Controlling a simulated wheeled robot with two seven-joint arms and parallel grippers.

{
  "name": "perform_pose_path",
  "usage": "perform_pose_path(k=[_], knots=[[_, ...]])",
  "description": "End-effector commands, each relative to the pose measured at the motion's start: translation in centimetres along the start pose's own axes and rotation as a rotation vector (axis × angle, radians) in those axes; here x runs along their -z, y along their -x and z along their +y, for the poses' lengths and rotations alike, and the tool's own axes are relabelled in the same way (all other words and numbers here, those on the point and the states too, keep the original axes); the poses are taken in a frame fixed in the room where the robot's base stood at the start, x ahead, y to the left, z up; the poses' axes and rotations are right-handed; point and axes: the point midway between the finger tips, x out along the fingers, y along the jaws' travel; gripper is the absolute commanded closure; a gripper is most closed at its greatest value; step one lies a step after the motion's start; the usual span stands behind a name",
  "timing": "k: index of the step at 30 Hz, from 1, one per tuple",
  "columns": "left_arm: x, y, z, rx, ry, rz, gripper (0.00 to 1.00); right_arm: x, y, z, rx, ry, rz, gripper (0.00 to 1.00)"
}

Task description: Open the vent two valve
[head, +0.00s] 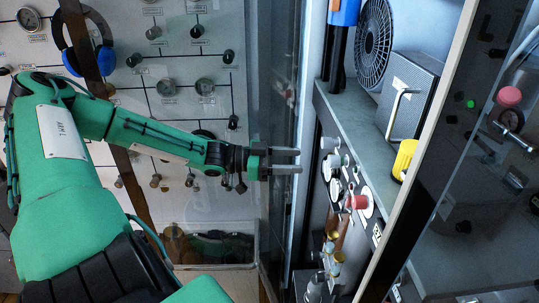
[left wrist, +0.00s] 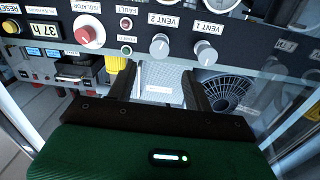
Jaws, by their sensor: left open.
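The vent two valve is a grey knob (left wrist: 160,45) beside its VENT 2 label (left wrist: 163,20) on a dark panel, in the left wrist view. A similar grey knob (left wrist: 205,51) sits to its right by the VENT 1 label. My left gripper (head: 298,161) is open and empty, its fingers pointing right toward the panel in the head view. In the left wrist view the gripper (left wrist: 160,88) has its two fingers apart, below the vent knobs in the picture and not touching them. In the head view the panel is steeply angled, so I cannot tell the vent knobs apart. My right gripper is not in view.
A red isolator knob (left wrist: 89,35) is left of vent two; it also shows in the head view (head: 357,202). A shelf (head: 345,130) carries a fan (head: 373,43) and a grey box (head: 409,95). A glass door (head: 480,150) stands at the right.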

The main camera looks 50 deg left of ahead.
Motion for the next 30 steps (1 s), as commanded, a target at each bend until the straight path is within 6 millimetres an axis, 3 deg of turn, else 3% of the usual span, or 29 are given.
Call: perform_pose_path(k=[6,12,30], knots=[[-0.1,2.7,-0.1,0.001,-0.005,0.000,0.48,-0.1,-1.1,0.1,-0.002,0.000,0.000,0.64],[0.1,4.2,0.0,0.001,-0.003,0.002,0.48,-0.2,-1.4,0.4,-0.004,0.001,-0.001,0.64],[0.1,4.5,0.0,0.001,-0.001,0.003,0.48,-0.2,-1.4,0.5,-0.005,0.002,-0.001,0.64]])
